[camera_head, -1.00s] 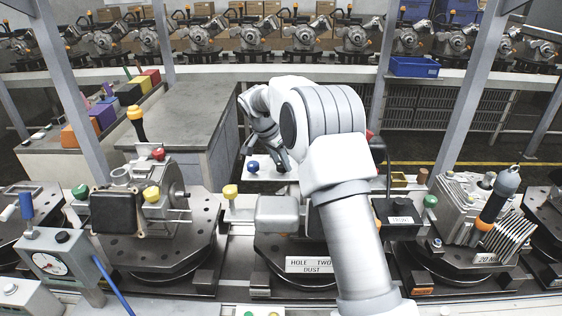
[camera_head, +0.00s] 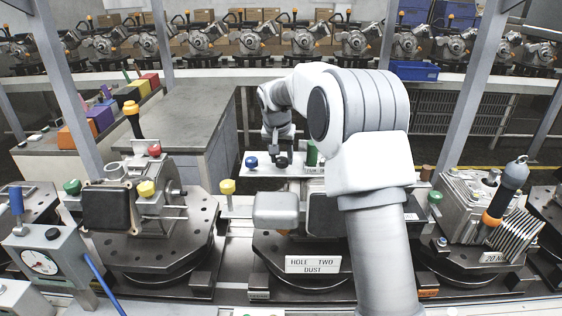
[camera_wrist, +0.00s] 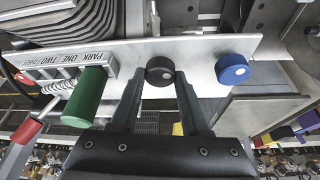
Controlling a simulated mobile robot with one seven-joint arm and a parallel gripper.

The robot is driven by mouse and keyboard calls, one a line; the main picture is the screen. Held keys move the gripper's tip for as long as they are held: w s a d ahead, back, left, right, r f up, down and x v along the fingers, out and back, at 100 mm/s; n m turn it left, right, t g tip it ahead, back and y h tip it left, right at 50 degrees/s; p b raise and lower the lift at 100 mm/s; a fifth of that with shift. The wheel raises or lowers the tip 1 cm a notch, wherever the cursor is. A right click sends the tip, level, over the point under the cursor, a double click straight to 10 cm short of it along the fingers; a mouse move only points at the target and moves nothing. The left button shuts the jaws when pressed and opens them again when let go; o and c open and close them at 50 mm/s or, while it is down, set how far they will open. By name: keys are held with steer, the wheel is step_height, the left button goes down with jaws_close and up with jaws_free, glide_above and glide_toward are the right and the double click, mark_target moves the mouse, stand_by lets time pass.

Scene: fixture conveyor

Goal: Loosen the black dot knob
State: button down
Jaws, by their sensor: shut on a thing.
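The black knob (camera_wrist: 160,70) with a pale dot on its face sits on a light metal plate (camera_wrist: 200,47) in the wrist view. My gripper (camera_wrist: 161,78) is shut on it, with one finger on each side of the knob. In the head view the black knob (camera_head: 283,162) shows small on the plate (camera_head: 262,172), with my gripper (camera_head: 279,150) right above it. The finger contact is too small to make out there.
A blue knob (camera_wrist: 232,68) stands close to the right of my gripper in the wrist view. A green cylinder (camera_wrist: 88,98) and a block lettered PARK ONE TWO (camera_wrist: 68,67) lie to the left.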

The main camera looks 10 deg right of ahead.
steer(key=n, duration=0.2)
steer(key=n+y, duration=0.2)
steer(key=n, duration=0.1)
steer(key=shift+d+r+n, duration=0.15)
steer(key=shift+d+n, duration=0.1)
steer(key=shift+n, duration=0.05)
steer(key=n+y+p, duration=0.1)
steer(key=n+y, duration=0.1)
steer(key=n, duration=0.3)
steer(key=shift+w+p, duration=0.1)
steer(key=shift+p, duration=0.2)
steer(key=shift+n, duration=0.4)
steer(key=shift+c, duration=1.9)
jaws_free()
steer(key=b+v, duration=0.1)
steer(key=v, duration=1.6)
steer(key=shift+w+d+r+b, duration=0.2)
steer(key=shift+b, duration=0.15)
